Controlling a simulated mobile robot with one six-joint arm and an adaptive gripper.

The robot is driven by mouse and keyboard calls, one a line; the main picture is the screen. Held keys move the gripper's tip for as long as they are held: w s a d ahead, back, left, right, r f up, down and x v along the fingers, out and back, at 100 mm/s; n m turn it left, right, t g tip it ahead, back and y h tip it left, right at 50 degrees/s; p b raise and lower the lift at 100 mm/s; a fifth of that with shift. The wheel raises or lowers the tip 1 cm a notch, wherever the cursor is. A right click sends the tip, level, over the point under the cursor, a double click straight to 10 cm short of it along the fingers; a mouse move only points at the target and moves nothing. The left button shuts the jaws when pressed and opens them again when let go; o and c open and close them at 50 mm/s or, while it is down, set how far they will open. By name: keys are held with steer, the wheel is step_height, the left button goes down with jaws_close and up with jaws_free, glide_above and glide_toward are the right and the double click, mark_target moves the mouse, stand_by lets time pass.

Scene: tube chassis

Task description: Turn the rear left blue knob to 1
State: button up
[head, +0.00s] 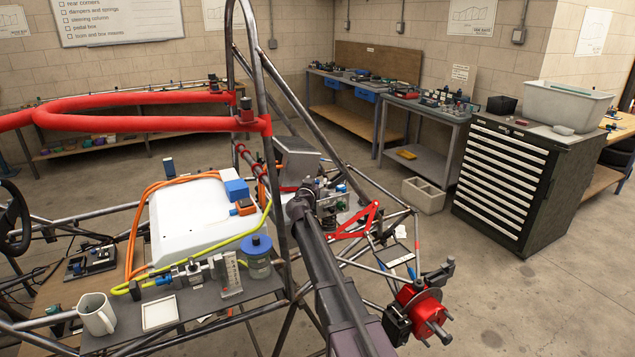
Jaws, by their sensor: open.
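My arm reaches up from the bottom centre, and my gripper (325,195) appears to be in the dark cluster of parts at its far end, over the rear of the tube chassis (281,80). The jaws are open, but the fingertips are hard to separate from the chassis parts behind. A small blue part (336,181) shows right beside the gripper; I cannot tell whether it is the rear left blue knob or whether the gripper touches it. Another blue part (411,272) sits by the red hub on the right. No knob marking is readable.
A red triangular suspension arm (356,222) and a red hub (420,308) lie right of my arm. A jar with a blue lid (257,254), a white mug (96,314) and a white tank (190,222) are left. Open floor lies before the drawer cabinet (520,185).

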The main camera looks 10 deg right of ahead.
jaws_close()
steer(key=shift+m+g+h, duration=0.6)
steer(key=shift+m+h, duration=0.2)
steer(key=shift+h, duration=0.3)
jaws_free()
